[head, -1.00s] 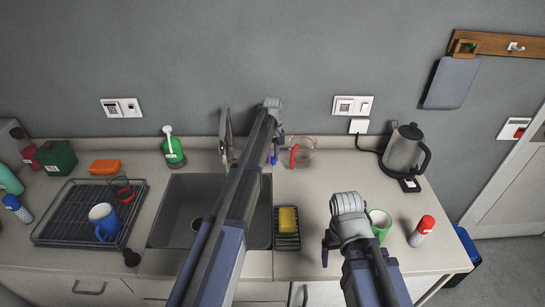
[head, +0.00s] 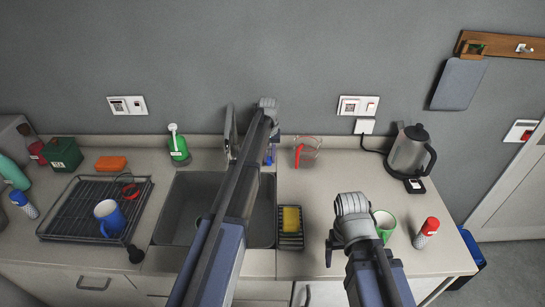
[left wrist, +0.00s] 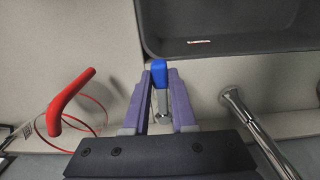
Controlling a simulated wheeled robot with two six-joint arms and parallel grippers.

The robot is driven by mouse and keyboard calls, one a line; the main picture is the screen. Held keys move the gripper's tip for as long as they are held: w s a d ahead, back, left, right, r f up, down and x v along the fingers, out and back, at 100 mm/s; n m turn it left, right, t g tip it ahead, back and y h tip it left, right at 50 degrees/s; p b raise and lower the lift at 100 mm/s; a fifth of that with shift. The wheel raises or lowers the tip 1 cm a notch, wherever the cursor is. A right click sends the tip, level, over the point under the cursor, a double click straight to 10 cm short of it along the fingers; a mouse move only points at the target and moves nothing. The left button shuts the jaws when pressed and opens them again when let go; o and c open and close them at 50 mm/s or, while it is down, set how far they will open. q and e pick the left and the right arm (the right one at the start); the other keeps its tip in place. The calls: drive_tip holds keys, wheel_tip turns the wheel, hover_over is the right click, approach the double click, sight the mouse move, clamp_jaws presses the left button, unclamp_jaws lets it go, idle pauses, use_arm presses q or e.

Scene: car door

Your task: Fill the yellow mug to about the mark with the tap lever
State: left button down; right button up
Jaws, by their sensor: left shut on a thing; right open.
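My left gripper (left wrist: 161,82) is shut on the tap lever (left wrist: 159,71), a metal stem with a blue tip, at the back of the sink. The chrome tap spout (left wrist: 234,100) is beside it in the left wrist view; the tap (head: 230,132) also shows upright in the head view. My left arm covers part of the sink (head: 185,210) in the head view. No yellow mug shows in either view, and the water and mark cannot be seen. My right gripper (head: 331,247) is open above the counter, left of a green mug (head: 384,223).
A red-handled glass jug (head: 309,150) stands right of the tap. A yellow sponge (head: 291,219) lies on a small rack right of the sink. A kettle (head: 408,150) and red-capped canister (head: 427,232) are further right. A blue mug (head: 109,216) stands on the drying rack (head: 70,220).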

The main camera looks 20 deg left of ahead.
sight(269, 158)
use_arm(q)
drive_tip(key=c, duration=0.7)
unclamp_jaws()
drive_tip(key=shift+r, duration=0.1)
use_arm(e)
drive_tip(key=shift+r, duration=0.1)
use_arm(q)
wheel_tip(269, 158, up, 8)
drive_tip(key=p, duration=0.8)
use_arm(e)
wheel_tip(269, 158, up, 8)
drive_tip(key=shift+f, duration=0.2)
use_arm(q)
drive_tip(key=shift+f, duration=0.2)
